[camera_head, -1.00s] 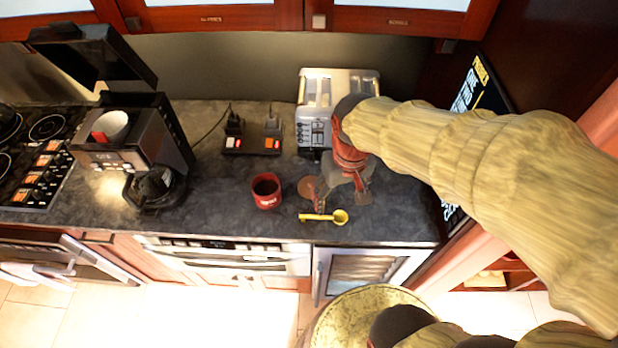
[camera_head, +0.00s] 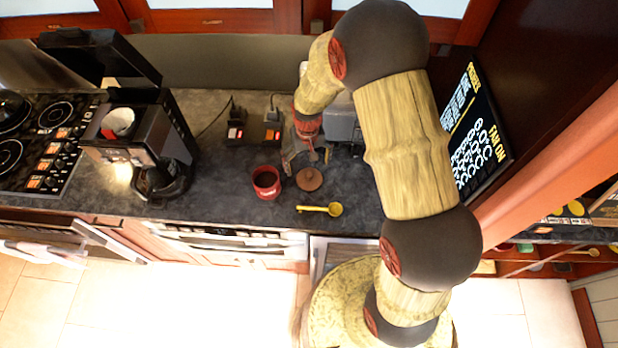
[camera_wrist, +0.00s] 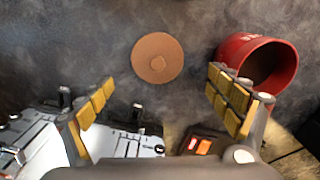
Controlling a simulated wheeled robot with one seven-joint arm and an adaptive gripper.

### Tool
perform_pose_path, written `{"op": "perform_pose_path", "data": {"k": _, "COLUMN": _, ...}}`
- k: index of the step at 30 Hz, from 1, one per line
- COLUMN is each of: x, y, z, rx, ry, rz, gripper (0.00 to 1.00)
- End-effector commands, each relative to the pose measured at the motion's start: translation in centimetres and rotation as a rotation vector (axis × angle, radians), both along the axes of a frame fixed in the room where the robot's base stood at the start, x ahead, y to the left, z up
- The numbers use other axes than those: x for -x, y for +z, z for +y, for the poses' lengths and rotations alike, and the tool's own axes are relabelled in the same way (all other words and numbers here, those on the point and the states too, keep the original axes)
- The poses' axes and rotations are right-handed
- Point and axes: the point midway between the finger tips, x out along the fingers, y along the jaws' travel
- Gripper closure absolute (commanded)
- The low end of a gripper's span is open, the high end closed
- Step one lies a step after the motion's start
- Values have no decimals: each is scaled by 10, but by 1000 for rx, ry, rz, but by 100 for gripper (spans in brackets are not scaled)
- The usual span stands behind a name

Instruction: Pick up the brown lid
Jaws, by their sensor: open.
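The brown lid (camera_head: 309,179) is a flat round disc with a small knob, lying on the dark counter. It also shows in the wrist view (camera_wrist: 158,58), ahead of and between the fingertips. My gripper (camera_head: 306,164) is open and empty, just behind the lid in the head view. In the wrist view its yellow-padded fingers (camera_wrist: 165,95) are spread wide, apart from the lid. The red canister (camera_head: 266,182) stands open just left of the lid; in the wrist view it (camera_wrist: 258,62) is near the right finger.
A yellow scoop (camera_head: 320,209) lies in front of the lid. A coffee maker (camera_head: 140,150) stands at the left, and a toaster (camera_head: 341,118) is behind, partly hidden by my arm. Switched sockets (camera_head: 254,131) are behind the canister. The counter left of the canister is clear.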

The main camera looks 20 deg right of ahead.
Motion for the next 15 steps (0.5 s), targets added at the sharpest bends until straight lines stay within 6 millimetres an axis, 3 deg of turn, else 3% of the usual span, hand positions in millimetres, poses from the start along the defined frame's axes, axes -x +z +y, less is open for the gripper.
{"op": "perform_pose_path", "data": {"k": 15, "x": 4, "y": -61, "z": -4, "rx": 0, "ry": 0, "rz": 1, "gripper": 10}}
